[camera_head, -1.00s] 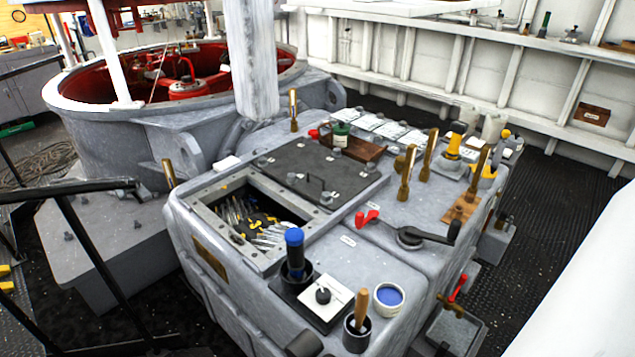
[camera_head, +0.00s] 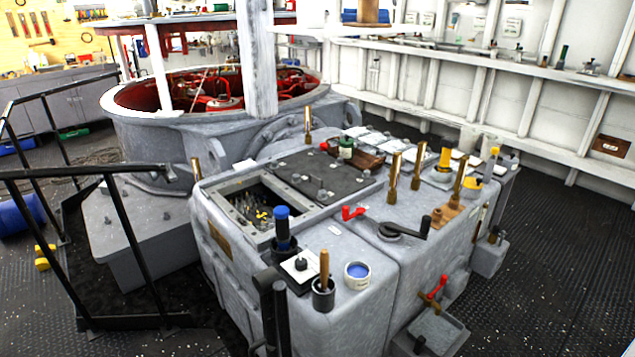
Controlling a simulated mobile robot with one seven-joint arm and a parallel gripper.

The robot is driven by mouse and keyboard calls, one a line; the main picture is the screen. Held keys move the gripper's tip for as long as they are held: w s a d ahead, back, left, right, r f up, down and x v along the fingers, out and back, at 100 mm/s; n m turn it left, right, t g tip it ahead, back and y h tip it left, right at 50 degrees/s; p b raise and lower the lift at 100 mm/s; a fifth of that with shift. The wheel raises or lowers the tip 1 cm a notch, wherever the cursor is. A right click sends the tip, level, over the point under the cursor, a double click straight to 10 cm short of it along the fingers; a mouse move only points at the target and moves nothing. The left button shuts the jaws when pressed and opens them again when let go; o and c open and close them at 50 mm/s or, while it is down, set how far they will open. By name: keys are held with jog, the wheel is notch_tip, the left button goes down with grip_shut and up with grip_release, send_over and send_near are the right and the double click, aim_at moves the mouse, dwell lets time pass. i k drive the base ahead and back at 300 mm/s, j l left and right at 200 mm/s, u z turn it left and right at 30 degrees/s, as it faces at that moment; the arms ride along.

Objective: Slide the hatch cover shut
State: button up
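The hatch cover (camera_head: 318,175) is a dark grey flat plate with a small raised handle and bolts, on top of the grey metal housing (camera_head: 345,283). It lies to the right of the hatch opening (camera_head: 262,208), a framed square hole that is uncovered. Several tools with yellow and metal parts show inside the opening. The cover sits beside the hole at its back right edge. My gripper is not in view.
A blue-topped cylinder (camera_head: 282,228), a white plate with a black knob (camera_head: 300,267), a blue-filled tin (camera_head: 357,275) and a red-handled lever (camera_head: 390,229) stand around the opening. Brass posts (camera_head: 394,178) rise at right. Black railings (camera_head: 120,215) stand at left.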

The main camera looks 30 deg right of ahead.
aim_at(318, 171)
jog(key=k+z, duration=0.15)
jog(key=z, duration=0.35)
jog(key=k+z, duration=0.15)
jog(key=z, duration=0.3)
jog(key=i+j+z, duration=0.15)
jog(key=z, duration=0.15)
jog(key=i+j+z, duration=0.15)
jog(key=j+z, duration=0.15)
jog(key=i+j, duration=0.15)
jog(key=j, duration=0.25)
jog(key=i+j, duration=0.1)
jog(key=j, duration=0.35)
jog(key=i+j, duration=0.15)
jog(key=j, duration=0.25)
jog(key=i+j, duration=0.15)
jog(key=j, duration=0.25)
jog(key=i+j, duration=0.15)
jog(key=j, duration=0.3)
jog(key=i+j, duration=0.1)
jog(key=j, duration=0.3)
jog(key=i+j, duration=0.15)
jog(key=j, duration=0.3)
jog(key=i+j, duration=0.15)
jog(key=j, duration=0.25)
